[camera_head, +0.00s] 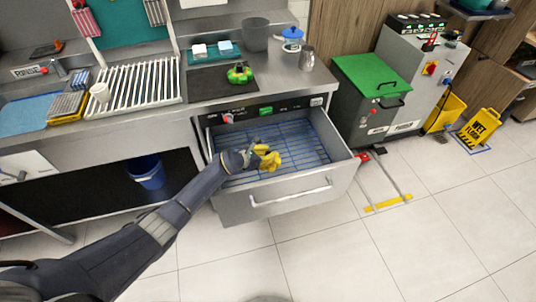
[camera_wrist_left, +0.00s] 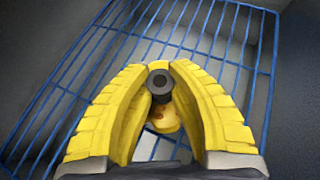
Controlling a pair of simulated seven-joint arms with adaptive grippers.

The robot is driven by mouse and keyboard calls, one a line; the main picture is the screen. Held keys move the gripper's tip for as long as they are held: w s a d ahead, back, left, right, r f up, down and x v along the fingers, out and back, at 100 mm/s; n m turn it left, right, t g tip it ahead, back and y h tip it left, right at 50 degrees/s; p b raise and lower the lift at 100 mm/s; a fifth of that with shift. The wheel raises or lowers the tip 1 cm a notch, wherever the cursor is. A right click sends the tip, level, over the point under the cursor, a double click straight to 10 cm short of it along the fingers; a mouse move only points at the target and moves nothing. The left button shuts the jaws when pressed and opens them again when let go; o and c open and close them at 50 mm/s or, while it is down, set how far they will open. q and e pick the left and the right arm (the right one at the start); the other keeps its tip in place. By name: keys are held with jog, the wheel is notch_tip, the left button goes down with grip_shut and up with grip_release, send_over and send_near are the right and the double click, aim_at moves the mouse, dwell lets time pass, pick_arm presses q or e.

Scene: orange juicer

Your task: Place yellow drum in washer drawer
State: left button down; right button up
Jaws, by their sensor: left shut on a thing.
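The washer drawer (camera_head: 290,204) is pulled open under the counter, with a blue wire rack (camera_head: 300,145) inside. My left gripper (camera_head: 267,158) reaches in over the rack at the drawer's left-middle part. Its ridged yellow fingers are shut on the yellow drum (camera_wrist_left: 166,120), which shows in the left wrist view with a dark round hub (camera_wrist_left: 159,83) at its end. The blue rack (camera_wrist_left: 190,45) lies beyond the fingers. In the head view the drum and the yellow fingers are hard to tell apart. Whether the drum touches the rack I cannot tell. My right gripper is not in view.
The steel counter (camera_head: 283,83) overhangs the back of the drawer. A green-lidded bin (camera_head: 372,82) stands to the right. A blue bucket (camera_head: 147,172) is under the counter at left. The rack's right side and the floor in front are clear.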

pick_arm(q)
jog(key=c, duration=1.2)
grip_release()
jog(key=shift+c, duration=0.2)
jog(key=v, duration=1.2)
